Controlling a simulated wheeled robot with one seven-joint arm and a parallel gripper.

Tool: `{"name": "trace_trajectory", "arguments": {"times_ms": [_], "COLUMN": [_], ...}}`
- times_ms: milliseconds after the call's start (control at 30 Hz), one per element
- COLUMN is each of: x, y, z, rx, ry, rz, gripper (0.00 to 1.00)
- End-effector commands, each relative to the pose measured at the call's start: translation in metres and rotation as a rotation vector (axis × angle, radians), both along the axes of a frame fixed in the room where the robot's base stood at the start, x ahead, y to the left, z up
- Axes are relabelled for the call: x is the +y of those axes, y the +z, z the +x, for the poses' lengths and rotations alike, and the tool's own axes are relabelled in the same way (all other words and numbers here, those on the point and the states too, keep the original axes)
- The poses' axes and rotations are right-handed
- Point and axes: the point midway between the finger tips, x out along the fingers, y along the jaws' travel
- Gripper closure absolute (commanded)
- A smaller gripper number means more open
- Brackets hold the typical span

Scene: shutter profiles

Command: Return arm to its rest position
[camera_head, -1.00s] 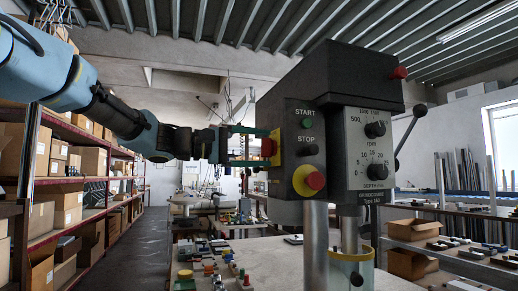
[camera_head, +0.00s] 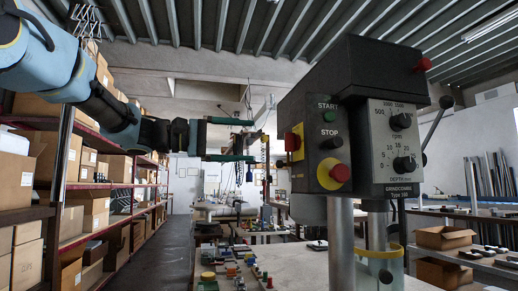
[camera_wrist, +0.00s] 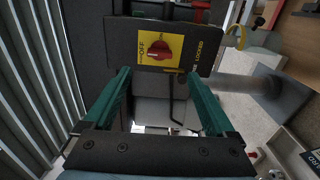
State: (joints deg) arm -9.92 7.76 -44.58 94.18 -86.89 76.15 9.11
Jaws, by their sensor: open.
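My gripper (camera_head: 254,140) is open and empty, with its two green fingers spread apart, left of the dark drilling machine (camera_head: 352,85). A gap separates the fingertips from the machine's left face. On that face sits a red rotary switch on a yellow plate (camera_head: 293,143). In the wrist view, the red switch (camera_wrist: 155,48) lies ahead of the open fingers (camera_wrist: 158,74). The plate reads OFF, and LOCKED shows beside it. The red knob appears turned crosswise. My arm reaches in from the upper left of the head view.
The machine's front has START and STOP buttons and a red-and-yellow emergency button (camera_head: 334,173). Its metal column (camera_head: 341,245) stands on a workbench with several small coloured parts (camera_head: 230,273). Shelves with cardboard boxes (camera_head: 95,185) line the left. The aisle floor (camera_head: 165,255) is clear.

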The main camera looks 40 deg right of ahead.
Motion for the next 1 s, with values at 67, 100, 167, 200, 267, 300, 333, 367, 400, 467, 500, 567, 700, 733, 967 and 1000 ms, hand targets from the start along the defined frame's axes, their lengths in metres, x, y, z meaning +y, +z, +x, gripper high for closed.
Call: {"name": "trace_trajectory", "arguments": {"times_ms": [67, 100, 167, 200, 267, 300, 333, 367, 400, 467, 500, 567, 700, 733, 967, 1000], "x": [0.005, 0.006, 0.007, 0.007, 0.007, 0.007, 0.007, 0.007, 0.007, 0.007, 0.007, 0.007, 0.007, 0.008, 0.036, 0.048], "y": [-0.001, 0.0, 0.0, 0.0, 0.0, 0.0, 0.0, 0.0, 0.0, 0.0, 0.0, 0.0, -0.009, -0.016, -0.136, -0.163], "z": [0.002, 0.002, 0.002, 0.003, 0.002, 0.002, 0.002, 0.002, 0.002, 0.002, 0.002, 0.002, 0.005, 0.007, 0.04, 0.046], "rx": [0.0, 0.0, 0.001, 0.001, 0.001, 0.001, 0.001, 0.001, 0.001, 0.001, 0.001, 0.001, 0.002, 0.001, -0.022, -0.031], "ry": [0.0, 0.0, 0.0, 0.0, -0.001, 0.0, 0.0, 0.0, 0.0, 0.0, 0.0, 0.0, 0.012, 0.019, 0.172, 0.203], "rz": [0.0, 0.0, 0.0, 0.0, 0.0, 0.0, 0.0, 0.0, 0.0, 0.0, 0.0, 0.0, 0.023, 0.042, 0.366, 0.439], "gripper": [0.1, 0.1, 0.1, 0.1, 0.1, 0.1, 0.1, 0.1, 0.1, 0.1, 0.1, 0.1, 0.1, 0.1, 0.1, 0.1]}}
